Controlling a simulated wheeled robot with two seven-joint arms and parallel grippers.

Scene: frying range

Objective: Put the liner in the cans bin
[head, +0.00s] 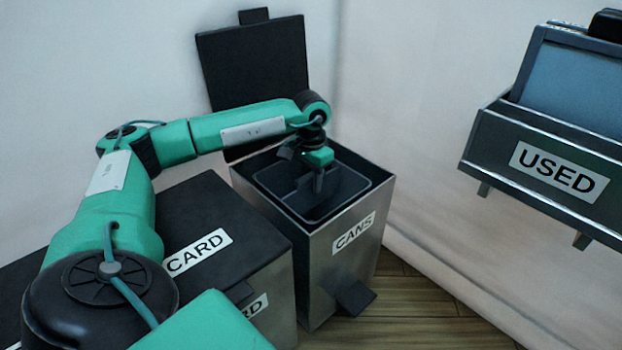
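The cans bin (334,262) is a steel box with a black rim and a white CANS label. Its black lid (254,68) stands up against the wall. A dark grey liner (352,191) with a rounded rim sits inside the bin's mouth, roughly level and slightly below the bin's rim. My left gripper (304,173) points down over the liner's opening. Its fingers look spread apart with nothing between them. The gripper hides part of the liner's back and left side. How deep the liner sits cannot be seen. My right gripper is out of view.
A card bin (222,220) with a closed black lid stands close to the left of the cans bin, under my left arm. A dark rack labelled USED (540,160) hangs at the right. Wooden floor (430,315) is clear in front of the cans bin's pedal (352,297).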

